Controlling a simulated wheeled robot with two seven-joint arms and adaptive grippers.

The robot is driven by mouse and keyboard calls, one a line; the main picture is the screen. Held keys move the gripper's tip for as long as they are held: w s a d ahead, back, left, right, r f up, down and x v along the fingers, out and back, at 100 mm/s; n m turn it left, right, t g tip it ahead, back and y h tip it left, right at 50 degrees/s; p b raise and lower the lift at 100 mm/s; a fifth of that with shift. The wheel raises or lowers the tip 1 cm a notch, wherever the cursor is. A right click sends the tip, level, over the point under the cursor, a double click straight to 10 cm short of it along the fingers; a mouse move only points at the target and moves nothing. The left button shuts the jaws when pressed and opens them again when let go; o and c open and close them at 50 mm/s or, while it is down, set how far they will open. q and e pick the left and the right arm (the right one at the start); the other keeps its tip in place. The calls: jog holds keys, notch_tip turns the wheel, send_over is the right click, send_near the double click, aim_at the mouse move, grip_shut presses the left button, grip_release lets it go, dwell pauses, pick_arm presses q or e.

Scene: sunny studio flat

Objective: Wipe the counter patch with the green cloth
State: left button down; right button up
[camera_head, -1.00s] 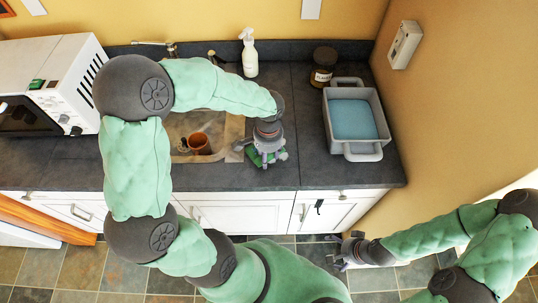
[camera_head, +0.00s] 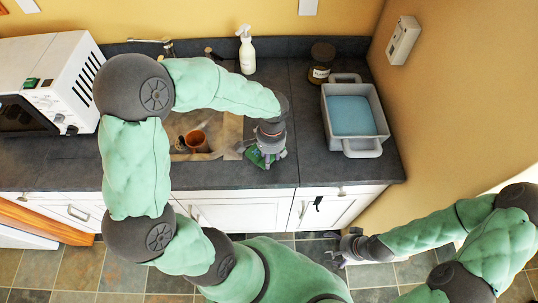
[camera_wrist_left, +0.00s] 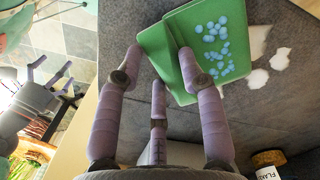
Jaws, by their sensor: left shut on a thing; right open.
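The green cloth (camera_head: 256,157) is at the dark counter's front, just right of the sink. In the left wrist view the cloth (camera_wrist_left: 183,72) looks folded, with pale blue spots on one face. My left gripper (camera_head: 268,153) points down at the counter and is shut on the cloth; its fingers (camera_wrist_left: 160,64) show close up in the wrist view. White blotches (camera_wrist_left: 281,58) lie on the grey counter beside the cloth in that view. The cloth hides part of the surface; I cannot tell how firmly it presses. My right gripper (camera_head: 347,247) is open and empty, low in front of the cabinets.
The sink (camera_head: 217,133) with a reddish-brown pot (camera_head: 196,141) is left of the cloth. A white spray bottle (camera_head: 246,52) and a dark jar (camera_head: 321,65) stand behind. A grey tub (camera_head: 365,147) with blue contents stands right. A white microwave (camera_head: 60,75) is far left.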

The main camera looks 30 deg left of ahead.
pick_arm(q)
jog(key=shift+w+d, duration=0.45)
jog(key=shift+d, duration=0.3)
jog(key=shift+w+d, duration=0.5)
jog(key=shift+d, duration=0.3)
jog(key=shift+w+d, duration=0.45)
jog(key=shift+d, duration=0.3)
jog(key=shift+w+a+p, duration=0.2)
jog(key=shift+w+a, duration=0.75)
jog(key=shift+w, duration=0.6)
jog(key=shift+w+a+p, duration=0.15)
jog(key=shift+w+a, duration=0.85)
jog(key=shift+w, duration=0.6)
jog(key=shift+w+a+p, duration=0.2)
jog(key=shift+w+a, duration=0.75)
jog(key=shift+w, duration=0.6)
jog(key=shift+s, duration=0.1)
jog(key=shift+s+a+f, duration=0.1)
jog(key=shift+s+a, duration=0.05)
jog(key=shift+s, duration=1.55)
jog(key=shift+s+a, duration=0.1)
jog(key=shift+s, duration=1.6)
